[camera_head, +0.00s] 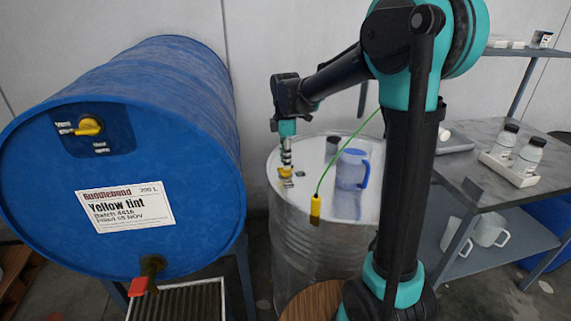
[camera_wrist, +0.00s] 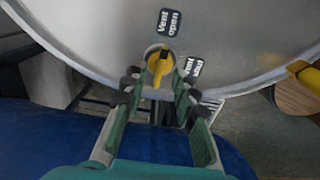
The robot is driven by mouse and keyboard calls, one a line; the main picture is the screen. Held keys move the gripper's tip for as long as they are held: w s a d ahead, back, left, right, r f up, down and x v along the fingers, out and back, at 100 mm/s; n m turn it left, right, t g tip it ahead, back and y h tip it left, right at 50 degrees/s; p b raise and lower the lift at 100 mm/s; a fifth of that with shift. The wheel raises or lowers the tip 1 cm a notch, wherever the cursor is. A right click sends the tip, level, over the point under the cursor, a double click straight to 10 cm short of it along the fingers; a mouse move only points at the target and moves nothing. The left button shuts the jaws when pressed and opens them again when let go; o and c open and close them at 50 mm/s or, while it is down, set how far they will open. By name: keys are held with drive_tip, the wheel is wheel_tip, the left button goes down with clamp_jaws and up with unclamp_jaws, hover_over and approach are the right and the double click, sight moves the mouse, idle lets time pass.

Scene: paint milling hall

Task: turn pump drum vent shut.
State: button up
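The pump drum (camera_head: 318,225) is a bare metal drum standing upright in the middle of the head view. Its pale lid (camera_wrist: 240,45) fills the upper wrist view. A yellow vent lever (camera_wrist: 157,68) with a dark mark sits in a round seat near the lid's edge; it also shows in the head view (camera_head: 285,173). The labels "Vent open" (camera_wrist: 170,22) and "Vent shut" (camera_wrist: 194,67) are beside it. My gripper (camera_wrist: 158,86) points down at the lever, its fingers apart on either side; contact is not clear. In the head view my gripper (camera_head: 287,157) is just above it.
A blue jug (camera_head: 352,169) and a yellow piece on a green cable (camera_head: 315,207) are on the drum. A blue "Yellow tint" drum (camera_head: 185,95) lies left with its own yellow vent lever (camera_head: 88,126). A grey bench (camera_head: 470,175) holds white-labelled bottles at right.

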drive_tip(key=shift+f, duration=1)
clamp_jaws()
